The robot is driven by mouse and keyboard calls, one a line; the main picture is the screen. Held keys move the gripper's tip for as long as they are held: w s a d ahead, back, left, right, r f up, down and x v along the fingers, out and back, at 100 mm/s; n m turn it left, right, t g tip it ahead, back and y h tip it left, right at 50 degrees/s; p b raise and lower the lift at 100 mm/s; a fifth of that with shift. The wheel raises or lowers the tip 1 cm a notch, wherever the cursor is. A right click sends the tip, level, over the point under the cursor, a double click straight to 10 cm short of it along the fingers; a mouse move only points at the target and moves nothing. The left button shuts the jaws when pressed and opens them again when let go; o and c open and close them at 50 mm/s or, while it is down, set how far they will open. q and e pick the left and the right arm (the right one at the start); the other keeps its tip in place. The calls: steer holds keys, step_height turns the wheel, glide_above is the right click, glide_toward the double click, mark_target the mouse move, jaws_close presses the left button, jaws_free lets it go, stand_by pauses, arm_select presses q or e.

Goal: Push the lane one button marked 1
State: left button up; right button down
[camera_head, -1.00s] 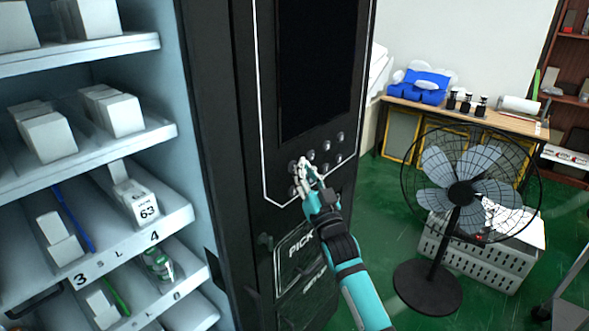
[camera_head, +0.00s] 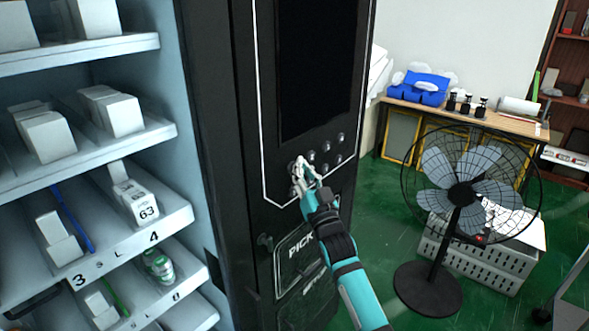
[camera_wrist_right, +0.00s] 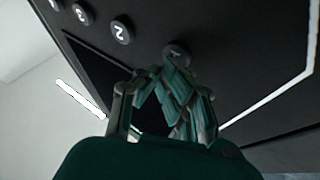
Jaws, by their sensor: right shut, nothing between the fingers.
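The lane one button (camera_wrist_right: 177,50) is a round dark button on the black vending panel, right at my right fingertips in the wrist view. The fingers partly cover it and its number does not read clearly. Whether the tips touch it or only stand just before it, I cannot tell. My right gripper (camera_wrist_right: 178,70) is shut and empty. In the head view my right gripper (camera_head: 299,165) is at the left end of the upper button row and hides the button there. My left gripper is not in view.
Button 2 (camera_wrist_right: 122,31) and button 3 (camera_wrist_right: 82,13) lie beside it. A dark screen (camera_head: 312,70) is above the buttons and a pickup flap (camera_head: 302,258) below. Product shelves (camera_head: 150,215) stand at left. A fan (camera_head: 462,195) stands on the green floor at right.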

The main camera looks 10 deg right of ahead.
stand_by(0.5)
steer(key=shift+s+d+p, duration=0.45)
steer(key=shift+s, duration=0.15)
steer(key=s+d+p, duration=0.1)
steer(key=s, duration=0.1)
steer(key=s+d+p, duration=0.1)
steer(key=s+d, duration=0.1)
stand_by(0.3)
steer(key=shift+f, duration=0.1)
stand_by(0.4)
